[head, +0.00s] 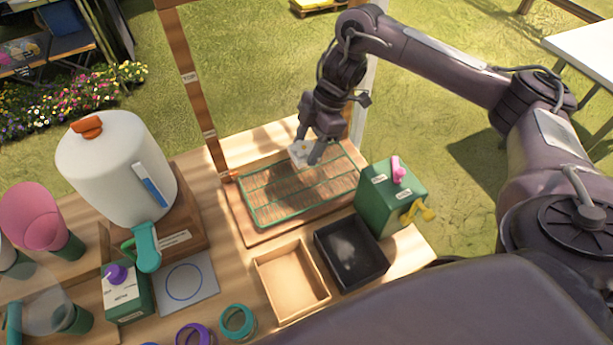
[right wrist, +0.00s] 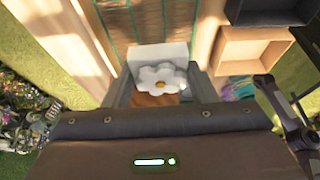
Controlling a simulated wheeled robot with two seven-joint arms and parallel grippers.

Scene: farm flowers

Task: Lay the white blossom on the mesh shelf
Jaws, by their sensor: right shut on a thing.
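I cannot tell whether the blossom touches the mesh. My left gripper is not in view.
A wooden post (head: 190,80) rises at the shelf's left corner. A green carton (head: 385,200) stands right of the shelf. A wooden tray (head: 262,275) and a black tray (head: 322,240) lie in front. A white dispenser (head: 110,165) stands left. The mesh looks otherwise empty.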

